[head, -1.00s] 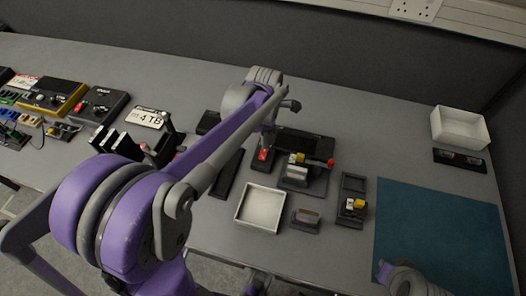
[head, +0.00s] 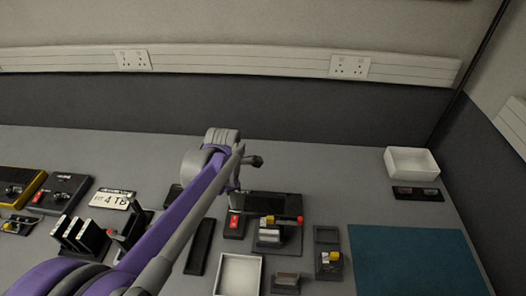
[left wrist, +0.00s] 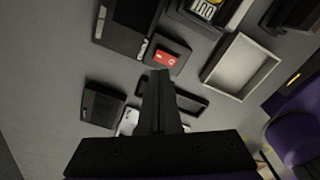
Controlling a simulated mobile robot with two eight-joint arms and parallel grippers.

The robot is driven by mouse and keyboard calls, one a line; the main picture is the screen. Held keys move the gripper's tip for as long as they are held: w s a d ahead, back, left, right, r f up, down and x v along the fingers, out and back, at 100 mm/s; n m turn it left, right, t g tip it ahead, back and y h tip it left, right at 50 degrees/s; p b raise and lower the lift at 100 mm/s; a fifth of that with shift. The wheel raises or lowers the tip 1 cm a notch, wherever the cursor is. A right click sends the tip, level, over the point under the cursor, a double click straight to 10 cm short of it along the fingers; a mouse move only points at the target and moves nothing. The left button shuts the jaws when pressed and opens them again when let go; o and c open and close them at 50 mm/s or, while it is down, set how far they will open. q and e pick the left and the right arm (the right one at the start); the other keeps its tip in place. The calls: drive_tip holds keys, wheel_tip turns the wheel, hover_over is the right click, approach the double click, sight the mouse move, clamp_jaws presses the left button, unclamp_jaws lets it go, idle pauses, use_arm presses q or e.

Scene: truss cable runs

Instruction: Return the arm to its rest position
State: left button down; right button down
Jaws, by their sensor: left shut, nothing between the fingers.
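My left arm, purple and grey, crosses the head view from the lower left up to the middle of the bench. My left gripper (head: 235,203) hangs down from its far end, small and partly hidden by the arm. In the left wrist view its dark fingers (left wrist: 160,80) are shut and empty. The fingertips appear next to a black box with a red switch (left wrist: 166,59), which also shows in the head view (head: 235,222). I cannot tell the gap between them. My right gripper is out of view.
A white tray (head: 239,272) stands near the arm, with a dark strip (head: 200,246) to its left. Black modules (head: 82,236) stand upright at left. A teal mat (head: 415,262) and a white box (head: 411,162) are at right. The grey back wall carries sockets.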

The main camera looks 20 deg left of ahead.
use_arm(q)
drive_tip(key=s+d+m+t, duration=0.2)
drive_tip(key=s+m, duration=0.5)
drive_tip(key=m, duration=0.6)
drive_tip(key=s+d+f+m+t, duration=0.1)
drive_tip(key=s+d+m+t, duration=0.2)
drive_tip(key=s+m, duration=0.5)
drive_tip(key=d+m, duration=0.1)
drive_tip(key=m, duration=0.4)
drive_tip(key=shift+s+d+f+m, duration=0.2)
drive_tip(key=shift+d+f+m, duration=0.05)
drive_tip(key=shift+d+m, duration=0.15)
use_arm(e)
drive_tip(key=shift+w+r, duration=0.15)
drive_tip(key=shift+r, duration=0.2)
